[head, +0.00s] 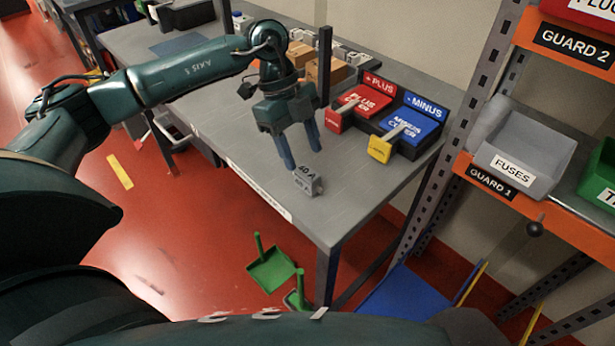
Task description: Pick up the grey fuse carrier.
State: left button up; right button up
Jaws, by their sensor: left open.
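The grey fuse carrier (307,181) is a small block with a dark-lettered label. It sits near the front edge of the grey table (240,137) in the head view. My left gripper (302,159) points down just behind and above it. Its two blue fingers are apart and nothing shows between them. The fingertips look close to the carrier, but I cannot tell whether they touch it. My right gripper does not show.
Red plus cover (362,102) and blue minus cover (413,127) stand at the table's right. A dark post (324,65) rises behind the gripper. A shelf with a grey fuses bin (513,160) stands right. A green dustpan (271,270) lies on the floor. The table's left front is clear.

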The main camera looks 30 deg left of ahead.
aim_at(307, 171)
pick_arm(q)
jog(key=shift+p+x, duration=0.4)
jog(key=shift+x, duration=2.65)
jog(key=shift+s+a, duration=0.15)
jog(key=shift+a, duration=0.05)
jog(key=shift+c, duration=0.3)
grip_shut()
